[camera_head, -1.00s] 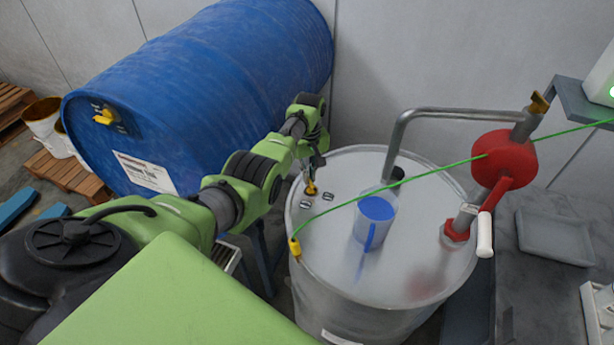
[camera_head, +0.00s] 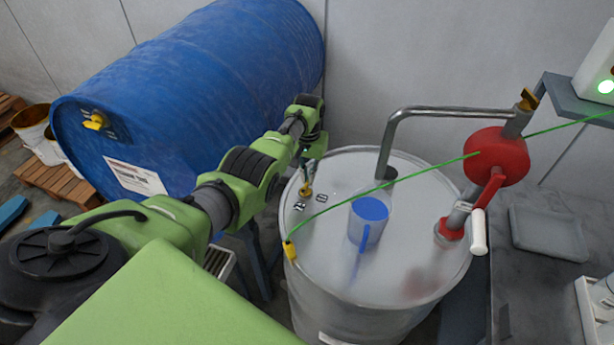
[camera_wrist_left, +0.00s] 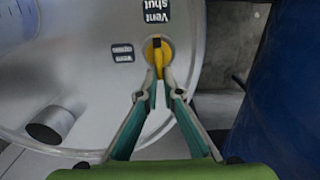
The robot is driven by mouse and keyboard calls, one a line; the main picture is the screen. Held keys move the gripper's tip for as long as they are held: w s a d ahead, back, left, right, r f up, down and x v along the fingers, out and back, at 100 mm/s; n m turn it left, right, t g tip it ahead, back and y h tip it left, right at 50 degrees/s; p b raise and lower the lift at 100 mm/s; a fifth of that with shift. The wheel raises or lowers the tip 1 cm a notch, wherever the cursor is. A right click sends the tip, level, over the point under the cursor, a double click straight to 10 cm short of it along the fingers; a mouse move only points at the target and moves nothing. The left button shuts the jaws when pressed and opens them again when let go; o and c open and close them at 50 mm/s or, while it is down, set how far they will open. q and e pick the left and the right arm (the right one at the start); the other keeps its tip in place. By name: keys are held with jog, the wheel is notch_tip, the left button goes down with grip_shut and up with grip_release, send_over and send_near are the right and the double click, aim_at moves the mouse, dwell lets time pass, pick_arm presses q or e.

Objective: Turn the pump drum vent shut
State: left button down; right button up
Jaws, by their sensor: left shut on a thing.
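The steel pump drum (camera_head: 400,260) stands upright in the middle of the head view. Its yellow vent handle (camera_head: 305,191) sits on the lid near the left rim. In the left wrist view the vent handle (camera_wrist_left: 155,52) has a dark mark on the side toward the "Vent shut" label (camera_wrist_left: 155,11). A second label (camera_wrist_left: 122,53) lies to its left. My left gripper (camera_head: 308,178) reaches down to the vent from the left. In the wrist view the left gripper's fingertips (camera_wrist_left: 160,80) are shut on the handle's lower end. My right gripper is not in view.
A blue jug (camera_head: 369,222) stands on the lid. A red hand pump (camera_head: 496,157) with a bent grey pipe (camera_head: 450,111) rises from it. A green cable (camera_head: 420,172) crosses above the lid to a yellow clamp (camera_head: 290,250) on the rim. A blue drum (camera_head: 200,100) lies behind my arm.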

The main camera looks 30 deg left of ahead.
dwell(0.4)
pick_arm(q)
jog(key=c, duration=2.2)
grip_release()
jog(key=shift+r, duration=0.15)
notch_tip(320, 180, up, 12)
jog(key=shift+f, duration=0.1)
jog(key=shift+f, duration=0.1)
